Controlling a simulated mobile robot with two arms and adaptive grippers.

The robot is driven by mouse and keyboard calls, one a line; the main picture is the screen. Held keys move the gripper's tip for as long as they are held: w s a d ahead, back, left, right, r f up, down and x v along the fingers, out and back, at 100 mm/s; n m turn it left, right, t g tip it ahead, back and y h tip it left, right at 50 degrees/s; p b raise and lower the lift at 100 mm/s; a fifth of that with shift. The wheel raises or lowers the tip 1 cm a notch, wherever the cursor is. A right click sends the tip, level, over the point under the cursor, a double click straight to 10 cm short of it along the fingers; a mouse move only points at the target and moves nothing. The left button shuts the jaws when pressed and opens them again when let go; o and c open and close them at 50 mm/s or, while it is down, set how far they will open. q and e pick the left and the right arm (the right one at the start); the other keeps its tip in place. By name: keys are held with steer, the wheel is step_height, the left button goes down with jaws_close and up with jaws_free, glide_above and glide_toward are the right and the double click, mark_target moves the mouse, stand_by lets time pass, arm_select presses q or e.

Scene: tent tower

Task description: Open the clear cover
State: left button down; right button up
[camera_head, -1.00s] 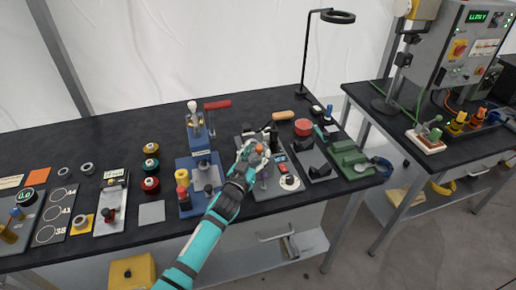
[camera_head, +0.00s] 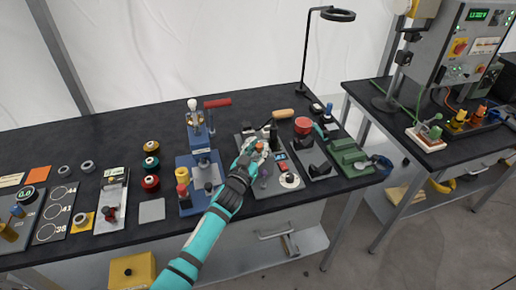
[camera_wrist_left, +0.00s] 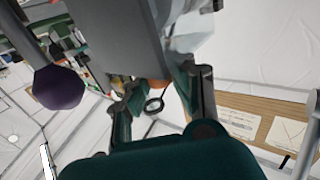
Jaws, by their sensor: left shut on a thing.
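My left gripper (camera_head: 250,152) reaches from the lower left over a grey device plate (camera_head: 270,192) at the middle of the bench. In the left wrist view its two fingers (camera_wrist_left: 166,82) are closed in on something largely hidden behind a grey block (camera_wrist_left: 120,35). A pale see-through piece (camera_wrist_left: 198,25), which looks like the clear cover, shows just beyond the fingers. An orange round part (camera_head: 259,147) is right at the fingertips; it also shows between the fingers in the wrist view. How far the cover is open cannot be told. My right gripper is not in view.
A blue press (camera_head: 198,160) with a red-handled lever (camera_head: 217,103) stands just left of my gripper. A black fixture (camera_head: 318,165) and a green block (camera_head: 348,157) lie to the right. The back left of the bench is clear.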

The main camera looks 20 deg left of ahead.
arm_select(q)
steer(key=w+a, duration=0.1)
steer(key=w+a+b, duration=0.1)
steer(key=w, duration=0.1)
steer(key=shift+w+a+f, duration=0.1)
steer(key=shift+w+a, duration=0.05)
steer(key=shift+w, duration=0.15)
steer(key=shift+s, duration=0.15)
steer(key=c, duration=1.1)
jaws_free()
steer(key=s, duration=1.2)
steer(key=shift+a, duration=0.45)
